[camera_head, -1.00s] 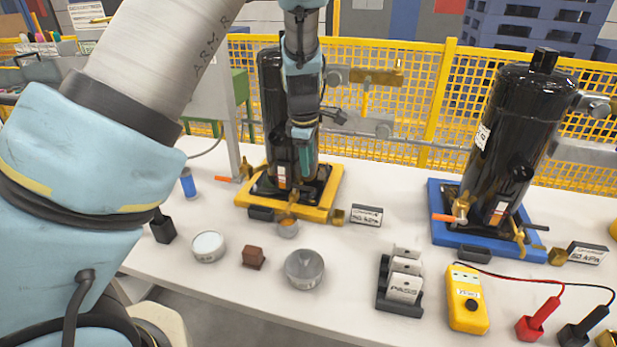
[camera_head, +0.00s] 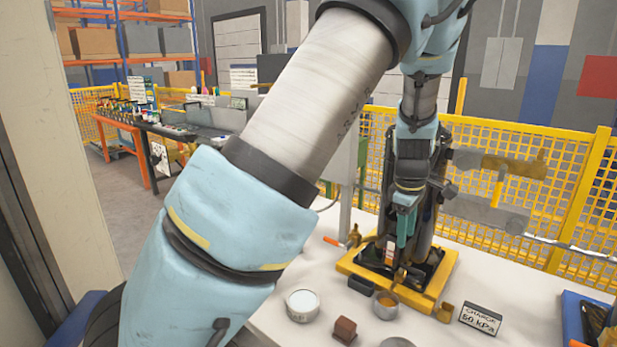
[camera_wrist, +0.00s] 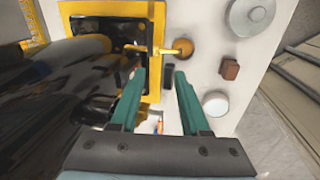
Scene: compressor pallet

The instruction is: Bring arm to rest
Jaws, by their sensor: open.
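My gripper (camera_head: 404,235) hangs fingers down in front of a black compressor (camera_head: 425,205), which stands upright on a yellow pallet (camera_head: 362,277). In the wrist view the two green fingers of my gripper (camera_wrist: 160,78) are apart with nothing held between them. The black compressor (camera_wrist: 45,100) fills the left side there, close beside the left finger. The yellow pallet (camera_wrist: 108,8) and a brass fitting (camera_wrist: 182,48) lie beyond the fingertips. I cannot tell whether a finger touches the compressor.
A white-topped tin (camera_head: 303,306), a brown block (camera_head: 344,330), a small cup (camera_head: 385,304) and a charge sign (camera_head: 480,319) stand on the white table (camera_head: 270,325). A yellow mesh fence (camera_head: 565,205) runs behind. An orange-framed bench (camera_head: 120,140) stands back left.

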